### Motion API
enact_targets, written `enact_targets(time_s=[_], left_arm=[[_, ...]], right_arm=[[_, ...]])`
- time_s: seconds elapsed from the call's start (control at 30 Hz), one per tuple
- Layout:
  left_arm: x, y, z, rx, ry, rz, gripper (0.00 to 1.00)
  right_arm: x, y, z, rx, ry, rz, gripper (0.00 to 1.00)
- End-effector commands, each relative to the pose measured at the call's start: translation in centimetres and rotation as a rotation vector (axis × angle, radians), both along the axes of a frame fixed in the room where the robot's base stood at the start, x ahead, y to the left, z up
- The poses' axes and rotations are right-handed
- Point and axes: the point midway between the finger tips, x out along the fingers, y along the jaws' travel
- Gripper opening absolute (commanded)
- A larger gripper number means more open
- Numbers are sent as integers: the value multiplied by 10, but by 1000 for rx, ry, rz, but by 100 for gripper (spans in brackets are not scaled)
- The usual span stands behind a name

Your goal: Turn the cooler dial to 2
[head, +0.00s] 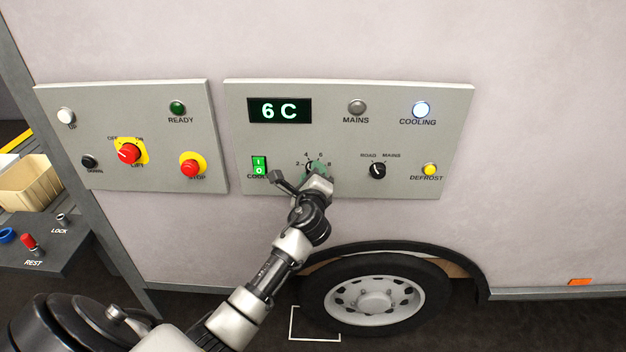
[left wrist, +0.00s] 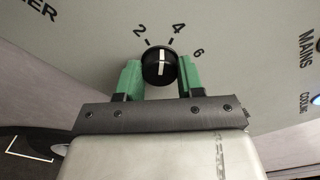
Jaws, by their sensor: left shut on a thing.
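The cooler dial (left wrist: 159,66) is a round black knob with a white line, on the grey cooler panel (head: 350,95). In the left wrist view the line's upper end points between the 2 and 4 marks. The 6 mark is to the right. My left gripper (head: 314,172) is shut on the dial; its green fingers (left wrist: 160,78) are on either side of it. In the head view the gripper hides most of the dial. My right gripper is not in view.
The display (head: 279,110) reads 6 C and the cooling lamp (head: 420,109) is lit. A green switch (head: 259,165) is left of the dial; a black selector (head: 378,170) and yellow defrost button (head: 430,170) are right. The lift panel (head: 140,105) is farther left. A wheel (head: 375,297) is below.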

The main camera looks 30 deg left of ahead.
Motion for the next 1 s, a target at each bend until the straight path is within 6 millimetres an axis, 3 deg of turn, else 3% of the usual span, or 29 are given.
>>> enact_targets(time_s=[0.5, 1.0], left_arm=[[0, 0, -2, -367, -224, 1, 14], [0, 0, -1, -497, -304, 1, 14]], right_arm=[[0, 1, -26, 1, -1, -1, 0], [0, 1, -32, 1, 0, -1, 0]])
